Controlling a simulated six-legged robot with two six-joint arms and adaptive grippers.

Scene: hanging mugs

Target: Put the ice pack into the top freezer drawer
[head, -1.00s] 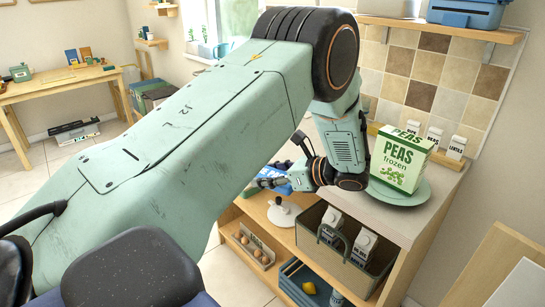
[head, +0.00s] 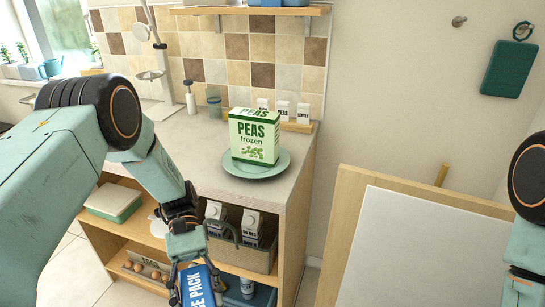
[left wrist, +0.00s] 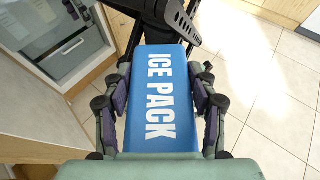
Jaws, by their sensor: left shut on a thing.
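The blue ice pack (head: 203,288) with white lettering is in my left gripper (head: 190,278), low in the head view in front of the shelf unit. In the left wrist view the ice pack (left wrist: 160,95) lies between the two fingers of the left gripper (left wrist: 160,108), which are shut on its sides. A pale appliance front (left wrist: 70,45) with a bar-like handle shows at the upper left of the left wrist view, apart from the pack. It may be the freezer; I cannot tell which drawer shows. My right gripper is out of view; only its arm shows at the right edge.
A box of frozen peas (head: 254,136) stands on a green plate (head: 257,169) on the counter. Below are a basket with cartons (head: 240,250) and an egg tray (head: 145,270). A white panel with a wooden border (head: 430,250) stands at the right. Tiled floor is clear.

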